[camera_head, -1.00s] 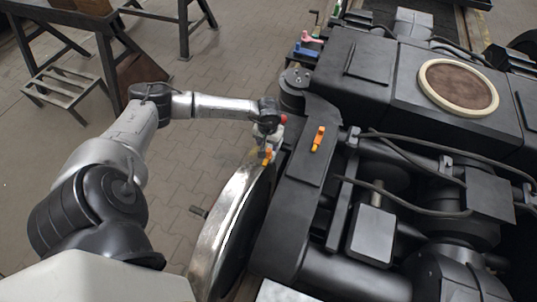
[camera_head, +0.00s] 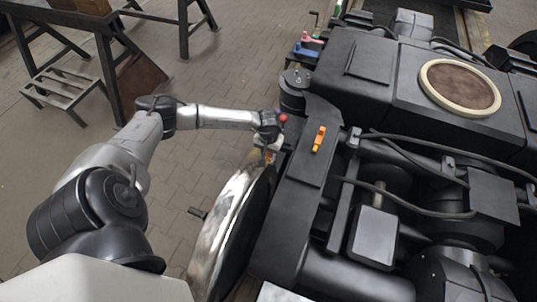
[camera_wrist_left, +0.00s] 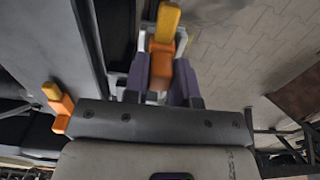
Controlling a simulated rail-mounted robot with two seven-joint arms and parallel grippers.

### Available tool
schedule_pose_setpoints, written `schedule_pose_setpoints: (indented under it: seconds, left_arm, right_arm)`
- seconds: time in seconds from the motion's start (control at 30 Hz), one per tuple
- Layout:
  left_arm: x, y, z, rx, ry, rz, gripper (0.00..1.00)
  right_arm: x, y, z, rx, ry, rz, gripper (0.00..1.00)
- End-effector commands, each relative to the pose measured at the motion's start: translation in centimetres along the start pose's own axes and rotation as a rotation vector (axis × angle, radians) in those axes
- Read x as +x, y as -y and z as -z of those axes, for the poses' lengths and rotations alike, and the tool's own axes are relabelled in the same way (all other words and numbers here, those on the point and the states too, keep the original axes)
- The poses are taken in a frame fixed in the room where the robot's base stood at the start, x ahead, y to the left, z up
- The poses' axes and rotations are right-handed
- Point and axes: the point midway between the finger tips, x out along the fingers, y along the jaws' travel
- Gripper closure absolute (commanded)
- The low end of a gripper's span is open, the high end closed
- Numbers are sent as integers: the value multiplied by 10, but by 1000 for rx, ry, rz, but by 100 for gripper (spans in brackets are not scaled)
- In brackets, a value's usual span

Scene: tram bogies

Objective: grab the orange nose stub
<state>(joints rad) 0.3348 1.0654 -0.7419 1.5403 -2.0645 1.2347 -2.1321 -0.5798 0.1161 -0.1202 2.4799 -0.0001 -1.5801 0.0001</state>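One orange piece with a yellow end (camera_wrist_left: 160,62) sits between the purple-grey fingers of my left gripper (camera_wrist_left: 160,84) in the left wrist view. In the head view the left gripper (camera_head: 268,145) is at the upper end of the shiny curved wheel rim, with a bit of orange showing there. I cannot tell whether the fingers press on the piece. A second orange-and-yellow piece (camera_head: 318,139) lies on the black frame to the right; it also shows at the left of the wrist view (camera_wrist_left: 58,106). I cannot tell which is the nose stub. My right gripper is not in view.
The black bogie frame (camera_head: 292,190) and the shiny wheel (camera_head: 222,225) are close to the gripper. Pink and blue items (camera_head: 308,48) lie beyond it. Black cables (camera_head: 420,150) cross the bogie at right.

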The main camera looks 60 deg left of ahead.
Motion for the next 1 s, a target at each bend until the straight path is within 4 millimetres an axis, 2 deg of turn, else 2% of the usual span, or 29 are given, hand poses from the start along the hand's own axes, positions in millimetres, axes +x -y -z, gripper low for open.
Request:
schedule_pose_setpoints:
  seconds: [0.03,0.23,0.47,0.63,0.77,0.9,1.0]
  left_arm:
    - [0,0,0,0,0,0,80]
    - [0,0,0,0,0,0,99]
    - [-1,0,0,0,0,0,100]
    - [-9,0,1,0,-1,0,100]
    - [-24,0,1,1,-2,-1,100]
    - [-47,0,1,1,-3,-1,100]
    - [-56,-21,-8,4,-1,-5,100]
  right_arm:
    - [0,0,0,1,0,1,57]
    - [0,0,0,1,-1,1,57]
    - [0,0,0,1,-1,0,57]
    - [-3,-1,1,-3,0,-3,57]
    - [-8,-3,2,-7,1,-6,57]
    - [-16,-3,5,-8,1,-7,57]
    - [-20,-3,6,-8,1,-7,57]
